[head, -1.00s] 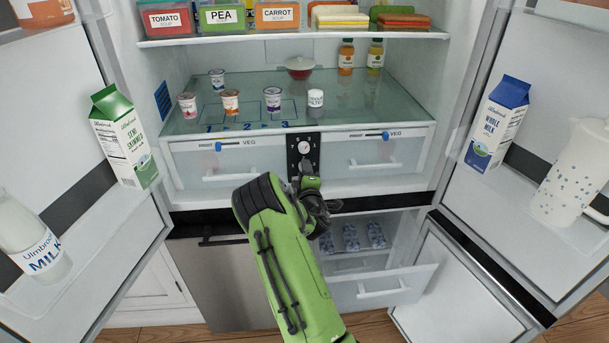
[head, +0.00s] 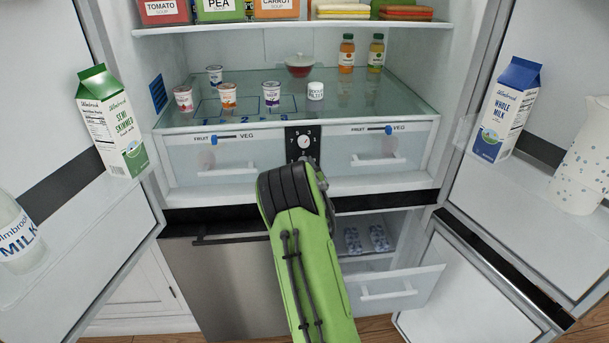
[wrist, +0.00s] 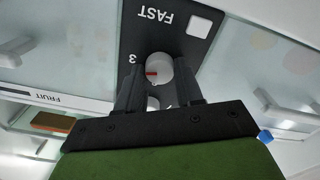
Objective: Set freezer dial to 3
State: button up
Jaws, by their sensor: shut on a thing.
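The freezer dial (wrist: 160,65) is a round white knob with a red mark on a black panel marked FAST, seen upside down in the wrist view. My gripper (wrist: 161,72) has a dark finger on each side of the knob and is shut on it. The red mark points left in the wrist view, close to the printed 3 (wrist: 132,58). Another white dial (head: 304,142) sits higher on the same panel and is clear in the head view; it shows partly between my fingers in the wrist view. My arm hides the freezer dial in the head view.
Two drawers with blue sliders (head: 388,129) flank the panel. A glass shelf (head: 180,119) with several small pots is above. Open doors hold a green carton (head: 118,130) and a blue carton (head: 505,110). An open freezer drawer (head: 395,289) is below right.

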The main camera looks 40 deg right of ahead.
jog(key=shift+s+f+m+b, duration=0.1)
jog(key=shift+f+m+b, duration=0.1)
jog(key=shift+m+b, duration=0.45)
jog(key=shift+f+m+b, duration=0.15)
jog(key=shift+m+b, duration=0.5)
jog(key=o, duration=1)
jog(key=shift+r, duration=0.2)
jog(key=shift+b, duration=0.3)
